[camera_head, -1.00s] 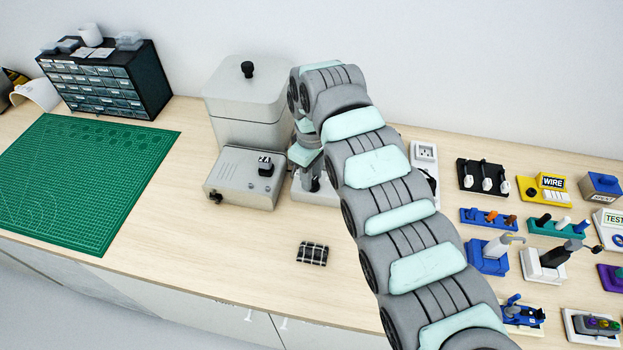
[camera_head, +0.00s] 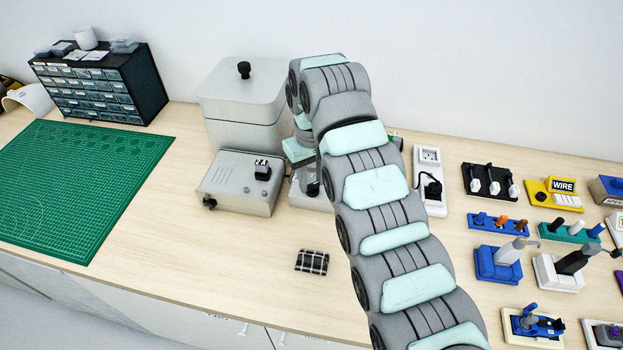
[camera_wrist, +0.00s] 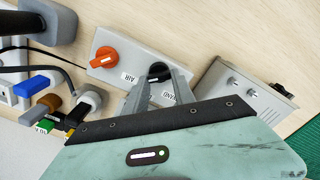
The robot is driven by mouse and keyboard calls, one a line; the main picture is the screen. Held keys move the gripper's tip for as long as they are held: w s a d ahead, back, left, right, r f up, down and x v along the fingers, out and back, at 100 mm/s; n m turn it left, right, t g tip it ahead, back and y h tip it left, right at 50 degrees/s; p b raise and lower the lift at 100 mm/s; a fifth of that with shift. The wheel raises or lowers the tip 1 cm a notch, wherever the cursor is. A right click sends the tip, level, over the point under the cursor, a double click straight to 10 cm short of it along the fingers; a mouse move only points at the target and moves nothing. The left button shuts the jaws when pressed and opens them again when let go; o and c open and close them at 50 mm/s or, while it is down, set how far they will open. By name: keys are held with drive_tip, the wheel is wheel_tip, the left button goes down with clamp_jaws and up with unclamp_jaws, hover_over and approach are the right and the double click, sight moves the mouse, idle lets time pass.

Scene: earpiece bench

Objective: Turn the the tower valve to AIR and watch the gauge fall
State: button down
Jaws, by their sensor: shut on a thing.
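A light grey plate (camera_wrist: 110,58) in the wrist view carries an orange knob (camera_wrist: 106,57) beside a label reading AIR. A black knob (camera_wrist: 160,70) sits on the same plate, with a second label partly covered by my fingers. My gripper (camera_wrist: 157,80) is shut on the black knob, with one finger on each side of it. In the head view the plate (camera_head: 299,197) shows left of my arm, with a black knob (camera_head: 313,188) under my wrist. My arm hides the orange knob there. I cannot make out a gauge in either view.
A grey box (camera_head: 238,183) with small knobs stands just left of the plate, before a lidded container (camera_head: 243,105). A power strip (camera_head: 429,165) and several coloured stands are to the right. A small dark gridded block (camera_head: 312,262) lies in front.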

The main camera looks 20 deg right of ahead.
sight(311, 184)
drive_tip(key=c, duration=1)
unclamp_jaws()
drive_tip(key=shift+c, duration=0.2)
drive_tip(key=shift+r, duration=0.1)
wheel_tip(311, 184, up, 11)
drive_tip(key=shift+s+a, duration=0.1)
